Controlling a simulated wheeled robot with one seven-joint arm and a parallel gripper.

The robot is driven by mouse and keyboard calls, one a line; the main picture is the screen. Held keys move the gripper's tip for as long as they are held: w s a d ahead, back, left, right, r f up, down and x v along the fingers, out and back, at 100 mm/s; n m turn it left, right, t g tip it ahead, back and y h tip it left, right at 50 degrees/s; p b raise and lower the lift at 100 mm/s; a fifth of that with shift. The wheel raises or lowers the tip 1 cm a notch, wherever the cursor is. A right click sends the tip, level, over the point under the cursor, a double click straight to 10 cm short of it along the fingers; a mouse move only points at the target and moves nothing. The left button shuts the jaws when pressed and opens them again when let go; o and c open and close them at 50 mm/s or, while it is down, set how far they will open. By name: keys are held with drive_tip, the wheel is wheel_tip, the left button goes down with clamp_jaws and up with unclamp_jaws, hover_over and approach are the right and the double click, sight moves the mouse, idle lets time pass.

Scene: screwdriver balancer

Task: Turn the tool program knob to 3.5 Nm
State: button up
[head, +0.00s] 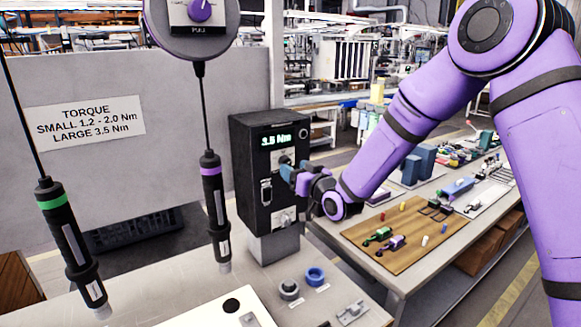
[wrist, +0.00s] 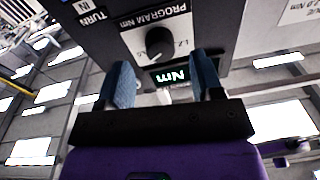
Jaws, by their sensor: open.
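The black controller box (head: 250,170) stands on the bench, and its green display (head: 284,140) reads 3.5 Nm. In the wrist view, the dark round program knob (wrist: 159,43) sits on a white plate marked PROGRAM Nm. My gripper (head: 290,172) is at the box's front face, just below the display, and largely hides the knob in the head view. In the wrist view my gripper (wrist: 162,66) is open, with its blue fingers apart. The knob lies just beyond the fingertips, between their lines, and a gap shows around it. The display (wrist: 172,76) is partly visible between the fingers.
A green-banded screwdriver (head: 70,245) and a purple-banded screwdriver (head: 215,205) hang left of the box. A sign (head: 85,117) reads small 1.2 - 2.0 Nm, large 3.5 Nm. Two round sockets (head: 315,277) stand on the bench. A wooden board (head: 400,238) with parts lies right.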

drive_tip(key=v, duration=0.7)
drive_tip(key=shift+s, duration=0.2)
drive_tip(key=shift+d, duration=0.2)
